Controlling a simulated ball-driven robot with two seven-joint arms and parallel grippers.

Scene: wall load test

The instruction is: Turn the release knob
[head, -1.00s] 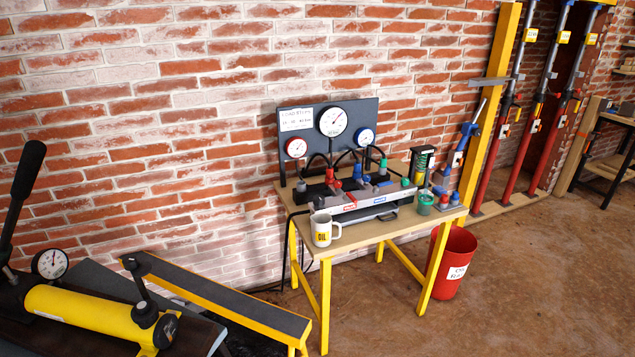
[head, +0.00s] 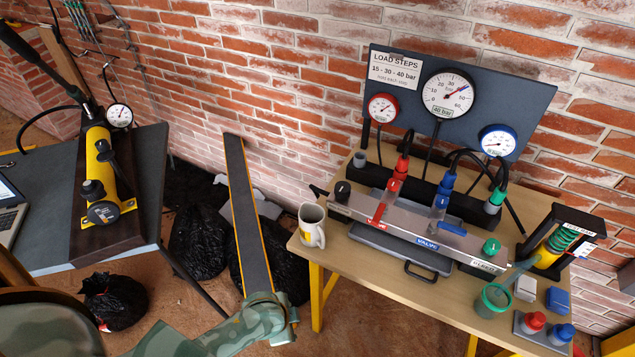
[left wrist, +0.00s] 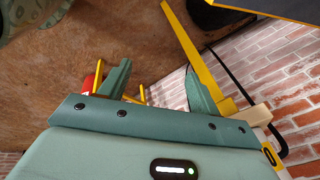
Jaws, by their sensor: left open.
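A yellow hand pump (head: 97,160) with a long black lever stands on a dark board at the left in the head view. It has black knobs at its near end (head: 103,211). On the bench, the valve manifold (head: 420,225) has a black knob (head: 342,190), a green knob (head: 491,247), and red and blue levers. I cannot tell which knob is the release knob. My left arm shows at the bottom of the head view. My left gripper (left wrist: 157,66) is open and empty in the left wrist view, over floor, apart from any knob. My right gripper is not in view.
A grey gauge panel (head: 520,105) stands behind the manifold. A mug (head: 312,225) sits at the bench's left edge, and a green cup (head: 492,300) at its front. A yellow-edged beam (head: 250,220) and black bags (head: 198,240) lie between the pump's table and the bench.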

